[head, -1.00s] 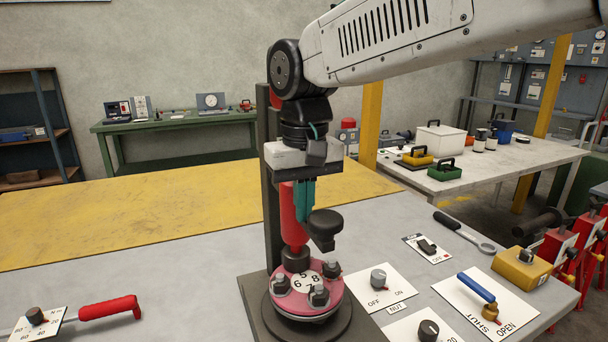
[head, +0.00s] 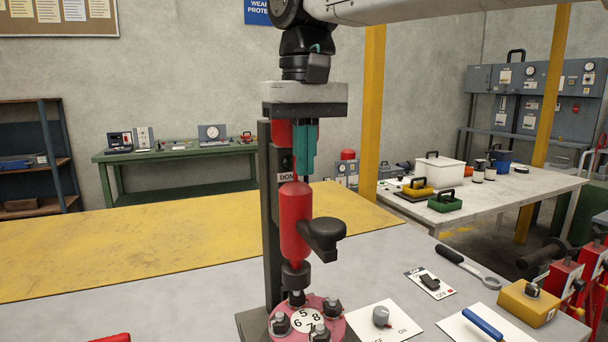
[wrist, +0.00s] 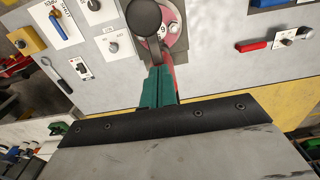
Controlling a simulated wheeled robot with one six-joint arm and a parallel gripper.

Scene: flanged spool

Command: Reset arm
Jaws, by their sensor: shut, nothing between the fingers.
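My gripper (head: 304,172) hangs from my arm with its teal fingers pointing down, shut and empty. In the head view it is in front of the dark upright post and overlaps the upper part of a red cylinder (head: 295,225) with a black knob (head: 326,232) on its side. Below the cylinder is the pink flanged disc (head: 281,333) with several bolts and a white numbered face (head: 308,320). In the wrist view the shut fingers (wrist: 158,75) point toward the black knob (wrist: 143,17), with the pink disc (wrist: 174,30) beyond it. Whether the fingers touch the red cylinder cannot be told.
The dark post (head: 271,235) stands close behind my gripper. On the grey bench are a rotary switch (head: 381,316), a small toggle panel (head: 430,282), a wrench (head: 468,266), a blue lever (head: 483,323) and a yellow box (head: 528,302). The yellow surface (head: 150,235) is clear.

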